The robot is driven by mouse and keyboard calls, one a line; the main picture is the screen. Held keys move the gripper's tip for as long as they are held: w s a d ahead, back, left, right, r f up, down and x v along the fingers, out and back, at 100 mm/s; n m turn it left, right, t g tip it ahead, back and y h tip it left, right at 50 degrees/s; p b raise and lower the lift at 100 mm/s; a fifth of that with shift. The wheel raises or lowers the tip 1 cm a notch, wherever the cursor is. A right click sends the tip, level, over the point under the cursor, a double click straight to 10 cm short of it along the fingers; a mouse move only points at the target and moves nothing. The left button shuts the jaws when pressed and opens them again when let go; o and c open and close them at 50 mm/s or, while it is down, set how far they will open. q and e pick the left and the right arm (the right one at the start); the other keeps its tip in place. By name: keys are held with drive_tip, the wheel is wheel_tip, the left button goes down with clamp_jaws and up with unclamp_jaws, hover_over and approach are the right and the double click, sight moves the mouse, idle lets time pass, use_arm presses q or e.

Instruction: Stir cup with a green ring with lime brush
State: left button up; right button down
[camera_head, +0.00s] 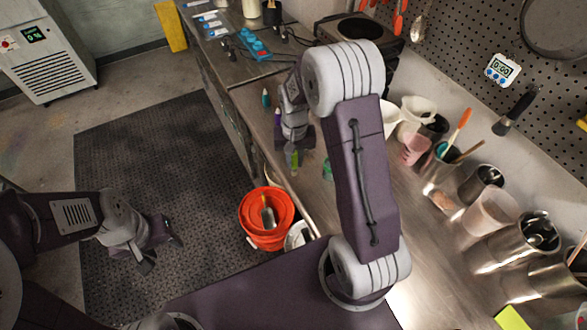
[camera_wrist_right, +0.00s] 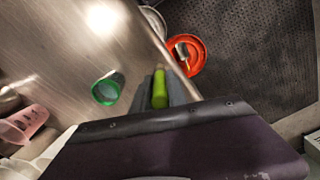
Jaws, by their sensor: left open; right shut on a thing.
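My right gripper (camera_head: 294,145) is shut on the lime brush (camera_head: 292,160) above the counter near its floor-side edge. In the right wrist view the lime brush (camera_wrist_right: 160,90) sits between the dark fingers; its far end is hidden. The cup with a green ring (camera_wrist_right: 106,90) stands on the metal counter to the left of the brush in the right wrist view, apart from it. In the head view only part of that cup (camera_head: 327,169) shows beside my right arm. My left gripper (camera_head: 159,252) is open and empty, low at the left over the dark floor mat.
An orange bucket (camera_head: 255,235) holding a tool stands beside the counter, with a white bucket (camera_head: 298,236) next to it. Teal (camera_head: 265,97) and purple (camera_head: 278,117) brushes or bottles stand along the counter edge. Metal and plastic beakers (camera_head: 492,212) crowd the right.

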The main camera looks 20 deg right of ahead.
drive_tip(key=d+r+m+p, duration=0.2)
drive_tip(key=d+p, duration=0.4)
drive_tip(key=s+d+r+m+p, duration=0.1)
drive_tip(key=d+r+m+p, duration=0.2)
drive_tip(key=d+p, duration=0.4)
drive_tip(key=shift+s+d+m+p, duration=0.2)
drive_tip(key=shift+s+m+p, duration=0.05)
drive_tip(key=shift+m+p, duration=0.05)
drive_tip(key=shift+f, duration=0.1)
drive_tip(key=shift+f+b, duration=4.35)
drive_tip(key=shift+f, duration=1.15)
